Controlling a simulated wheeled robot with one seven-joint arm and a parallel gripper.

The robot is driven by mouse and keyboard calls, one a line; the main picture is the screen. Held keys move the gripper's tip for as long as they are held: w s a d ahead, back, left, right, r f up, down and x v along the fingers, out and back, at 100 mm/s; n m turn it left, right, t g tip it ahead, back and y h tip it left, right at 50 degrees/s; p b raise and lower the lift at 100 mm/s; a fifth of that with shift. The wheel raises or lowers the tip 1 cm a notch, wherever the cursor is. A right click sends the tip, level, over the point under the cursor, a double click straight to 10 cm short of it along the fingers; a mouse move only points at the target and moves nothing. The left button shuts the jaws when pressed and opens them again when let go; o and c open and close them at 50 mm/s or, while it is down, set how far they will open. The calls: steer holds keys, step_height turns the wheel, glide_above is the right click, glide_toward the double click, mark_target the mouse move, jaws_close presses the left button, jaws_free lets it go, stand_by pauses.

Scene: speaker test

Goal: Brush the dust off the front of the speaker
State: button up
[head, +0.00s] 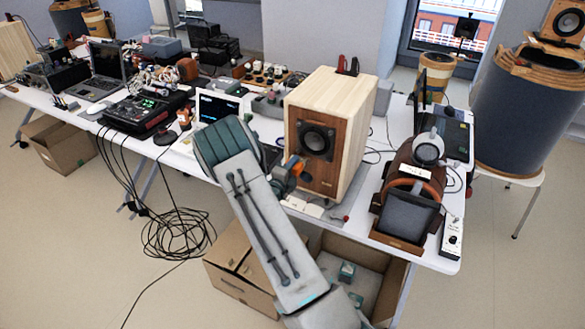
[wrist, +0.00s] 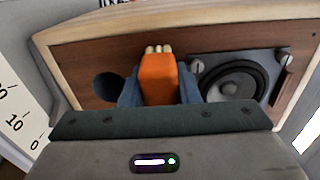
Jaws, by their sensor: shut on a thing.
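The speaker (head: 350,95) is a pale wooden box standing upright on the table. Its dark brown front has a round black driver (head: 317,140). In the wrist view the brown front (wrist: 105,62) fills the background, with the driver (wrist: 235,82) right of centre and a dark round port (wrist: 108,86) at left. My gripper (wrist: 158,92) is shut on an orange brush (wrist: 158,76) with pale tips pointing at the front, between port and driver. In the head view my gripper (head: 292,172) is at the front's lower left. I cannot tell whether the bristles touch. Dust is not discernible.
Cardboard boxes (head: 237,270) and coiled cables (head: 178,233) lie on the floor.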

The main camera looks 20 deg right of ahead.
mark_target(309, 162)
steer(key=shift+w+d, duration=0.15)
steer(key=shift+d, duration=0.05)
steer(key=shift+s+d+p, duration=0.2)
steer(key=shift+s+d, duration=0.4)
steer(key=shift+s, duration=0.25)
steer(key=shift+s+d+p, duration=0.15)
steer(key=shift+s+d, duration=0.4)
steer(key=shift+s, duration=0.25)
steer(key=shift+d, duration=0.1)
steer(key=shift+w, duration=0.15)
steer(key=shift+w+a+r, duration=0.1)
steer(key=shift+w+a, duration=0.45)
steer(key=shift+w, duration=0.25)
steer(key=shift+w+a+r, duration=0.1)
steer(key=shift+w+a, duration=0.45)
steer(key=shift+w, duration=0.25)
steer(key=shift+c, duration=0.4)
steer(key=p+v, duration=0.1)
steer(key=v, duration=0.5)
steer(key=shift+f, duration=0.2)
